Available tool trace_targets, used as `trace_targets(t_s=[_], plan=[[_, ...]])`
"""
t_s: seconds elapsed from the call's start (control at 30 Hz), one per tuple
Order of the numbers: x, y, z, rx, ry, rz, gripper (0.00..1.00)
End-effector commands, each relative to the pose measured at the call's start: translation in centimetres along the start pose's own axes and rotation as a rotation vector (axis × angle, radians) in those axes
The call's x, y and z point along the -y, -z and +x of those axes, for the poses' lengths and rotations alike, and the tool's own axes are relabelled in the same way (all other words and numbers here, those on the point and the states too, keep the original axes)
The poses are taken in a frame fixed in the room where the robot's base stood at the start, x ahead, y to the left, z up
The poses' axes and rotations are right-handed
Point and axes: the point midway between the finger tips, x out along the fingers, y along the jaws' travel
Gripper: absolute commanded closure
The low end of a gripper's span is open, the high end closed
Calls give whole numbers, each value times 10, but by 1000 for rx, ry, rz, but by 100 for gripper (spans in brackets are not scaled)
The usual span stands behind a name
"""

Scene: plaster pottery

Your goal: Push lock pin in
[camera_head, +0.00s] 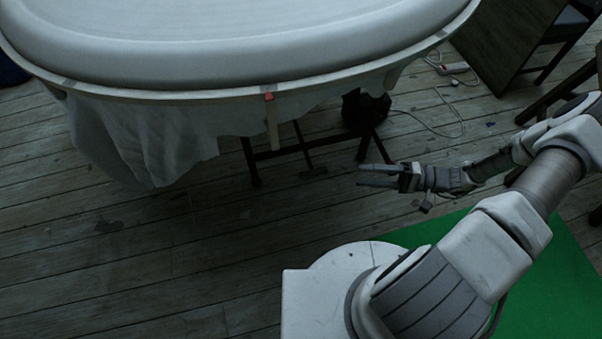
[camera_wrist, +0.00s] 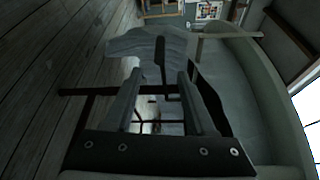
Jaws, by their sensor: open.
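A small red piece (camera_head: 268,97) sits at the front rim of the large round white form, at the top of a pale narrow strip (camera_head: 272,128) that hangs down. I cannot tell whether the red piece is the lock pin; no pin shows clearly in either view. My gripper (camera_head: 362,176) is open and empty, below the rim and to the right of the strip, pointing left, apart from both. In the wrist view its two fingers (camera_wrist: 160,78) are spread, with grey cloth and dark bars beyond them.
The white form (camera_head: 230,60) fills the top, with grey cloth (camera_head: 150,140) hanging under its rim. Dark metal legs (camera_head: 290,150) and a dark bundle (camera_head: 362,108) are beneath. A cable and power strip (camera_head: 453,69) lie at right.

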Motion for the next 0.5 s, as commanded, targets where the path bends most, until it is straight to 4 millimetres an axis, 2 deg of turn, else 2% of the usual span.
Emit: trace_targets(t_s=[0.17, 0.5], plan=[[0, -1, 21, 4, 2, 2, 44], [-1, -1, 95, 6, 1, 3, 44]])
